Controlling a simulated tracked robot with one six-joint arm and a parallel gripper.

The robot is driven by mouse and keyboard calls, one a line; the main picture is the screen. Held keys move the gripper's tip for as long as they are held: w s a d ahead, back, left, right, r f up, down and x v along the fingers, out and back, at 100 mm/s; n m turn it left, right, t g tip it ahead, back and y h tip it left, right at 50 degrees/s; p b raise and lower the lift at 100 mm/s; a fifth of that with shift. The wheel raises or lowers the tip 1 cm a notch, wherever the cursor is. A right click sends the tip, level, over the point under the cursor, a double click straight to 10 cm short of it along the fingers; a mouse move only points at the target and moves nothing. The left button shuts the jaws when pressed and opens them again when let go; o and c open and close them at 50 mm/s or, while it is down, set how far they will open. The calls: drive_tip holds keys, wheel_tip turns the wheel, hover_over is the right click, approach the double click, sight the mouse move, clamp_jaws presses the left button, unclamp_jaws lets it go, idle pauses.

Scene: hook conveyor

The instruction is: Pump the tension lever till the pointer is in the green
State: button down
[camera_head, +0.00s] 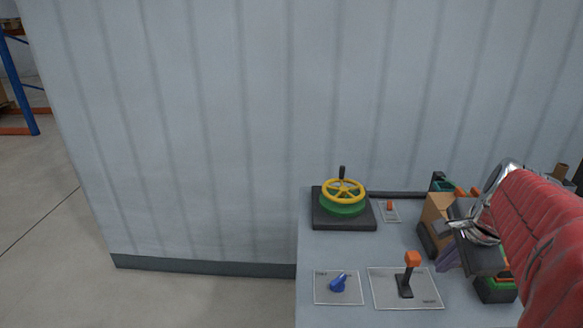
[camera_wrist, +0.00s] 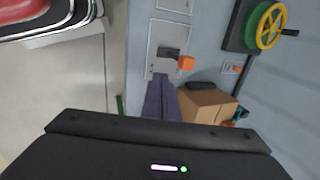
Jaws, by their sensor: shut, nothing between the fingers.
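A lever (camera_head: 406,284) with a dark stem and an orange knob stands on a pale plate on the grey bench top. It also shows in the wrist view (camera_wrist: 168,52), its orange knob to the right. The plate's label is too small to read. My gripper (camera_head: 441,268) is just right of the lever in the head view. In the wrist view its purple fingers (camera_wrist: 161,80) are together and empty, with their tips just below the lever's base. I cannot tell whether they touch it. No pointer or gauge with a green zone can be made out.
A yellow handwheel (camera_head: 343,190) over a green drum stands at the back left of the bench. A small orange switch (camera_head: 390,206) is beside it. A blue knob (camera_head: 339,283) is left of the lever. A cardboard box (camera_wrist: 208,105) is close right of my fingers.

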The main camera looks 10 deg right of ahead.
approach(409, 270)
drive_tip(key=s+f, duration=0.3)
drive_tip(key=s, duration=0.1)
drive_tip(key=shift+w+d+f, duration=0.1)
drive_tip(key=shift+w+d, duration=0.1)
drive_tip(key=shift+w, duration=0.8)
drive_tip(key=shift+w+d+f, duration=0.1)
drive_tip(key=shift+w+d, duration=0.1)
drive_tip(key=shift+w, duration=0.8)
